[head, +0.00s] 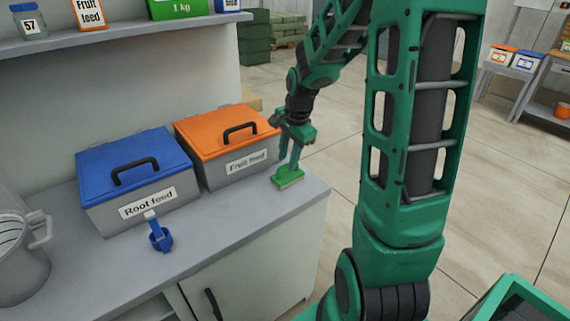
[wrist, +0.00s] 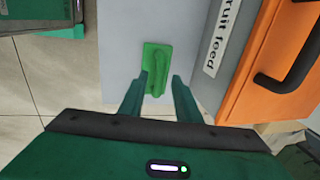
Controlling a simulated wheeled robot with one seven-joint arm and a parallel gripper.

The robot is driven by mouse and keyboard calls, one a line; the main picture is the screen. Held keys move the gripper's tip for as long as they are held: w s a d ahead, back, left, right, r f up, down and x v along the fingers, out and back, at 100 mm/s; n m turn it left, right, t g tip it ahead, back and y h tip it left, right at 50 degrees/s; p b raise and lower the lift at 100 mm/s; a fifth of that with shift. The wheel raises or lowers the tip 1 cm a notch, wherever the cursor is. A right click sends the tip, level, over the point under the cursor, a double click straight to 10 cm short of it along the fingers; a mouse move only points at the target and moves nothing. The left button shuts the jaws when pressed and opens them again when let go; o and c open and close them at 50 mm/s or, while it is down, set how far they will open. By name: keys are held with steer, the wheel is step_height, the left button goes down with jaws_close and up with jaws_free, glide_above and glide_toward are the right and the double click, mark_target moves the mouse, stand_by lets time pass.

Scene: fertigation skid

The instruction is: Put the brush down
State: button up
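The green brush (head: 288,177) sits on the grey worktop (head: 235,215) near its right end, in front of the orange-lidded box. In the wrist view the brush (wrist: 157,68) lies with its handle upward, just beyond and between my fingertips. My gripper (head: 291,160) points down at the brush from above. In the wrist view my gripper's fingers (wrist: 160,78) are apart, with a gap visible on both sides of the handle. Whether the fingertips reach down beside the handle is hard to tell.
The orange-lidded "Fruit feed" box (head: 225,150) stands close left of the brush, the blue-lidded "Root feed" box (head: 137,182) farther left. A blue scoop (head: 160,237) and a grey bucket (head: 20,262) are on the worktop. A shelf (head: 110,37) hangs above. The worktop's right edge is near the brush.

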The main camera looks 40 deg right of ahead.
mark_target(291, 178)
steer(key=v, duration=0.8)
steer(key=s+a+n+g, duration=0.2)
steer(key=s+n, duration=0.9)
steer(key=s, duration=1.5)
steer(key=shift+a+f, duration=0.25)
steer(key=shift+f, duration=0.15)
steer(key=shift+w+f+g, duration=0.25)
steer(key=shift+w+g, duration=0.05)
steer(key=shift+w, duration=0.3)
steer(key=shift+o, duration=0.6)
